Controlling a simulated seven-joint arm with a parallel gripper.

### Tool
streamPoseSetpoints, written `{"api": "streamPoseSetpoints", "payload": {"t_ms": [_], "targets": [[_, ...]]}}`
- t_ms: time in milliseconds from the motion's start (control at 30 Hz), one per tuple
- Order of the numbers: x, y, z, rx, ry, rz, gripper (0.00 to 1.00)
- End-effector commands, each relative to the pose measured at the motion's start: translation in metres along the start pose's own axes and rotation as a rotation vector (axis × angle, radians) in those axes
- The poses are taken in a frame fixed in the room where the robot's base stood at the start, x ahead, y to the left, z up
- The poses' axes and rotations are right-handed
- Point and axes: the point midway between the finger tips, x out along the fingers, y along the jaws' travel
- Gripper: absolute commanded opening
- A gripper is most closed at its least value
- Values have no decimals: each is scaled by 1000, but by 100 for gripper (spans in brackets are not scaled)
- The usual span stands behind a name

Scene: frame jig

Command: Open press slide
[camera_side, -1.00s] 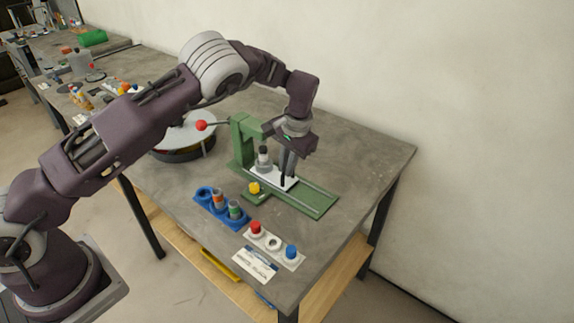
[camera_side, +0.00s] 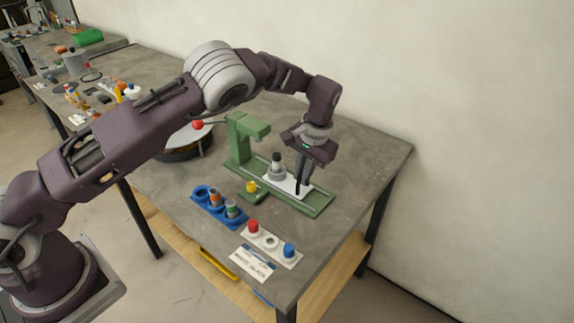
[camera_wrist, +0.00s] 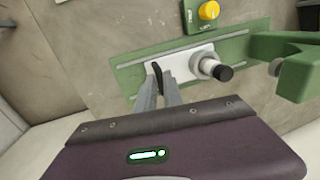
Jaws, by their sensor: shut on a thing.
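The press is a green frame (camera_side: 240,140) with a lever ending in a red ball (camera_side: 198,125). Its white slide plate (camera_side: 288,181) sits on a green rail (camera_side: 315,203), out to the right from under the press head. A grey fixture with a black top (camera_side: 277,166) stands on the slide. My gripper (camera_side: 299,190) points down at the slide's right end and is shut on the black slide handle (camera_side: 297,186). In the wrist view the fingers (camera_wrist: 158,88) close around the dark handle, beside the white slide plate (camera_wrist: 190,65) and the fixture (camera_wrist: 210,68).
A blue tray (camera_side: 219,212) holding cylinders and a white button panel (camera_side: 270,242) with red and blue buttons lie nearer the front edge. A round turntable (camera_side: 185,140) is behind left.

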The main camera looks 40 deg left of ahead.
Motion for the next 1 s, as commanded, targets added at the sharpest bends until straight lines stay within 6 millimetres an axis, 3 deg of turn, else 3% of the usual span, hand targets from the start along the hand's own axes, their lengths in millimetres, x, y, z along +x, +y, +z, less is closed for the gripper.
{"api": "streamPoseSetpoints", "payload": {"t_ms": [100,200,567,600,700,1000], "targets": [[-6,26,-2,3,6,1,0],[-9,39,-2,2,5,0,0],[-10,45,-2,-1,6,0,0],[-10,45,-2,-1,6,0,15],[-10,45,-1,-1,5,0,33],[-12,45,-1,-1,3,0,33]]}}
